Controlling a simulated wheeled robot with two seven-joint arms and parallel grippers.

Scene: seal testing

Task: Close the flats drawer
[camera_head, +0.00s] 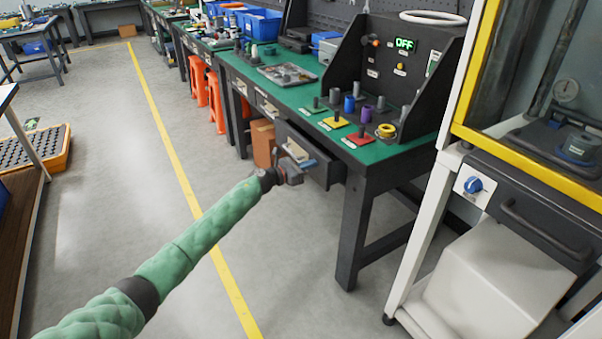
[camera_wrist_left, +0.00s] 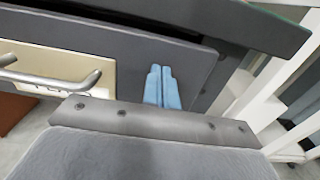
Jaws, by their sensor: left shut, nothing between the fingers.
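The dark grey drawer (camera_head: 325,169) under the green-topped bench stands pulled out toward the aisle. Its label is too small to read. In the left wrist view its front (camera_wrist_left: 130,42) shows a cream plate (camera_wrist_left: 62,68) and a metal bar handle (camera_wrist_left: 50,82) at the left. My left gripper (camera_head: 308,164) is shut and empty in front of the drawer. Its blue fingertips (camera_wrist_left: 160,72) lie side by side over the drawer front, right of the handle. I cannot tell whether they touch it. My right gripper is not in view.
The bench top (camera_head: 300,95) carries colored pads, small cylinders and a dark test panel (camera_head: 400,60). A bench leg (camera_head: 353,230) stands right of the drawer. A white-framed machine (camera_head: 440,190) is farther right. Orange stools (camera_head: 215,100) stand beyond.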

